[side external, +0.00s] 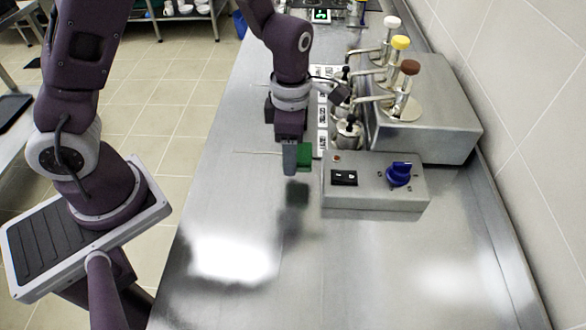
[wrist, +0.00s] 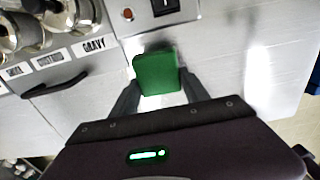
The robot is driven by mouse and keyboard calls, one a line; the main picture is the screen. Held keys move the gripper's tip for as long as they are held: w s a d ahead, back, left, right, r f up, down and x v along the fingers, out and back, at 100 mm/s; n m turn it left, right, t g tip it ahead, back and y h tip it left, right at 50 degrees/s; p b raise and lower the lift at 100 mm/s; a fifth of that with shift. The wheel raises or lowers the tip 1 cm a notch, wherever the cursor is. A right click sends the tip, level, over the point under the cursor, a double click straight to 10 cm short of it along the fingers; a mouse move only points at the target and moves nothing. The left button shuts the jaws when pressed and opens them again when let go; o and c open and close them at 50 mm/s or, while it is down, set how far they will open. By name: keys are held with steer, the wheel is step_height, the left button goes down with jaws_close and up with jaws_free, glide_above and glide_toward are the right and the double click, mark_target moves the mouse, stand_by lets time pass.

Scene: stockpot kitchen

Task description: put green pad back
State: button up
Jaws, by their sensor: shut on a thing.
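The green pad (side external: 304,156) is held in my gripper (side external: 290,165) above the steel counter (side external: 250,200). In the wrist view the green pad (wrist: 156,73) sits between the two dark fingers of my gripper (wrist: 158,88), which are shut on it. In the side view the pad shows just right of the fingers, with a dark reflection on the counter below. The gripper is left of the steel control box with the blue knob. Part of the pad is hidden behind the fingers.
The control box (side external: 375,187) has a blue knob (side external: 399,174) and a black switch (side external: 344,178). Behind it, pump dispensers with white, yellow and brown tops stand on a steel housing (side external: 430,120). Labels line the housing's left side. The front counter is clear.

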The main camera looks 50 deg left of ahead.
step_height(320, 180, down, 5)
steer(key=shift+f, duration=0.1)
steer(key=o, duration=1.3)
